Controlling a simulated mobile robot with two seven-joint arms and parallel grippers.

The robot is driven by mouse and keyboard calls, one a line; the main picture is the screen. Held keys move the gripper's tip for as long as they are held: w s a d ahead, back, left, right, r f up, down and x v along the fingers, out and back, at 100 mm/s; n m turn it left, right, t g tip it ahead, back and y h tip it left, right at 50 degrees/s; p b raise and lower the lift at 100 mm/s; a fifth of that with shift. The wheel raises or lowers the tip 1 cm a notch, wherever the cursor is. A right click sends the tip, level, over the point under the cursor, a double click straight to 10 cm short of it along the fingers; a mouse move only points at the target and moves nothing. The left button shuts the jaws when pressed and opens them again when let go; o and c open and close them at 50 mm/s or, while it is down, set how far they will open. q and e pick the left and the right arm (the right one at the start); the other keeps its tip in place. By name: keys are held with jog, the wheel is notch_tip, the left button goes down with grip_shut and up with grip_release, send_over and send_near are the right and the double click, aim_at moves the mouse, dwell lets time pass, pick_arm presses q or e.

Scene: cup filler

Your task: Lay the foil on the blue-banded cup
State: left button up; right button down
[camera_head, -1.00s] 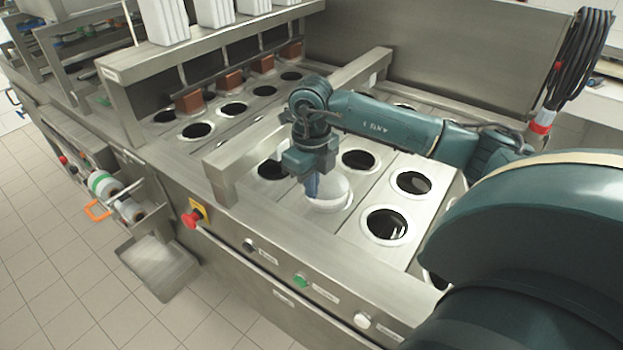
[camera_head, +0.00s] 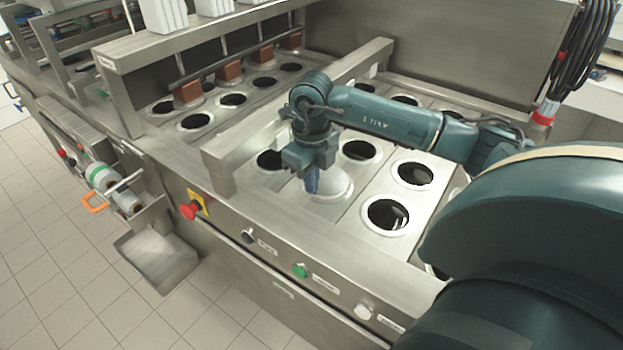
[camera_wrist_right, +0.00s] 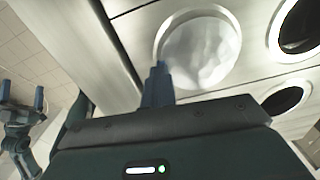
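The foil (camera_head: 334,181) is a pale, crumpled disc over a round holder in the front row. In the right wrist view the foil (camera_wrist_right: 203,52) fills the white ring. I cannot tell whether it rests flat on a cup. The cup and its blue band are hidden. My right gripper (camera_head: 312,184) points down at the foil's left edge. Its blue fingertips (camera_wrist_right: 160,68) are together at that edge, apparently pinching it. My left gripper (camera_wrist_right: 20,98) shows in the right wrist view, over the tiled floor, its fingers apart and empty.
Open dark holders (camera_head: 387,214) lie to the right of the foil. A steel crossbar (camera_head: 300,103) stands to the left and behind. Brown blocks (camera_head: 228,71) hang over the further holders. A red stop button (camera_head: 190,210) and a green button (camera_head: 300,271) sit on the front.

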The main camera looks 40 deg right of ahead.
jog(key=c, duration=2.2)
grip_release()
jog(key=shift+f, duration=0.1)
jog(key=c, duration=1.7)
grip_release()
notch_tip(320, 180, up, 13)
jog(key=shift+r+b, duration=0.1)
jog(key=shift+b, duration=0.25)
